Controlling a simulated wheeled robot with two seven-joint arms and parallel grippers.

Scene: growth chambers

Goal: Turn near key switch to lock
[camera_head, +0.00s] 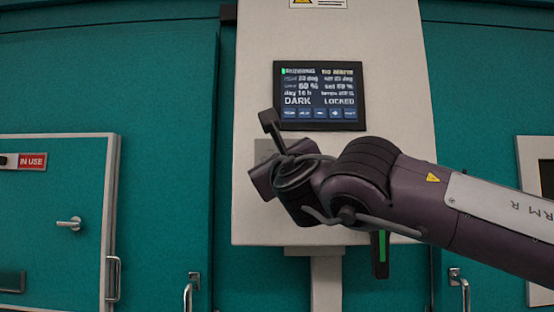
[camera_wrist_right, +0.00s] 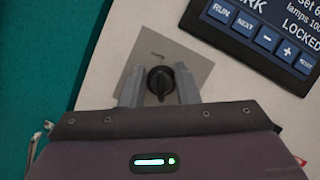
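The key switch (camera_wrist_right: 160,81) is a round black knob with a raised grip on a grey square plate (camera_wrist_right: 190,63). In the wrist view its grip points roughly up and down the picture. My right gripper (camera_wrist_right: 158,74) is open, with one finger on each side of the knob and a gap to it on both sides. In the head view my right gripper (camera_head: 262,150) hides the knob, and only part of the plate shows behind it. The display (camera_head: 319,96) above reads "DARK" and "LOCKED". My left gripper is in neither view.
The pale control panel (camera_head: 390,70) stands out between teal chamber walls. A door with an "IN USE" sign (camera_head: 32,161) and a lever handle (camera_head: 69,223) is at left. Bar handles (camera_head: 113,278) stick out low down. The display (camera_wrist_right: 262,35) lies close to the plate.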

